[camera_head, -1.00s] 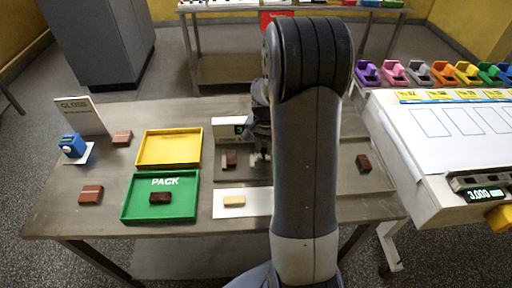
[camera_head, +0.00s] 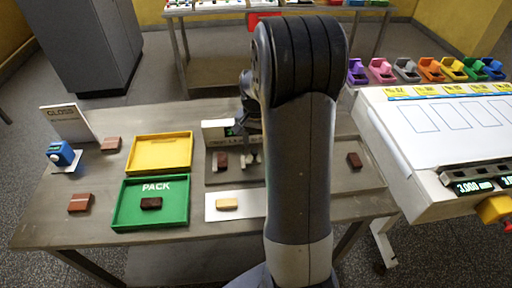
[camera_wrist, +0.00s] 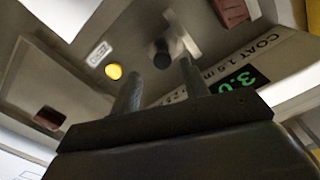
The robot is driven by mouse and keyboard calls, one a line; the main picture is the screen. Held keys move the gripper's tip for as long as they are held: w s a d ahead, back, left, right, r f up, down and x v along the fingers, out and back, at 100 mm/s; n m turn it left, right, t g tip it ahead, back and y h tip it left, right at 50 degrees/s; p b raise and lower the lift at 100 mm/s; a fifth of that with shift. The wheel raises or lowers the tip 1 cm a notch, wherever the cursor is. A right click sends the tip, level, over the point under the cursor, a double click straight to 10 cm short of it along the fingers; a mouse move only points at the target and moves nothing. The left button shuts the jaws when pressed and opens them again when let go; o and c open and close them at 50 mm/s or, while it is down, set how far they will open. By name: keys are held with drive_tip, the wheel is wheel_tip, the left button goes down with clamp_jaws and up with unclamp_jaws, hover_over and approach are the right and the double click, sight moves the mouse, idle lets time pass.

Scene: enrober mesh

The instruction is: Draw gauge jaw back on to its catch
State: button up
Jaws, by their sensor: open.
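The gauge has a pale plate marked COAT with a green display (camera_wrist: 239,82); the plate shows in the head view (camera_head: 217,132) at the bench's middle. In the wrist view a pale metal block, seemingly the gauge jaw (camera_wrist: 182,38), carries a dark round knob (camera_wrist: 162,55). A yellow round button (camera_wrist: 113,71) lies left of the knob. My gripper (camera_wrist: 160,70) is open, its two dark fingers on either side of the knob in the picture; I cannot tell whether they touch it. In the head view my arm hides part of the gauge and gripper. I cannot make out the catch.
A brown block (camera_head: 221,162) sits by the gauge, another (camera_head: 354,160) to the right. A green PACK tray (camera_head: 180,214), a yellow tray (camera_head: 160,136) and a white mat with a tan block (camera_head: 228,204) are nearby. A white-topped machine (camera_head: 450,130) stands at right.

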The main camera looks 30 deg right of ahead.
wheel_tip(320, 180, up, 8)
drive_tip(key=shift+f, duration=0.15)
idle(0.4)
approach(250, 158)
drive_tip(key=f, duration=0.1)
drive_tip(key=d+f, duration=0.1)
drive_tip(key=f, duration=0.1)
drive_tip(key=s+f, duration=0.1)
drive_tip(key=f, duration=0.1)
drive_tip(key=shift+d+f+p, duration=0.15)
drive_tip(key=shift+d+p, duration=0.15)
drive_tip(key=shift+w+a, duration=0.45)
drive_tip(key=shift+a, duration=0.3)
drive_tip(key=shift+a, duration=0.1)
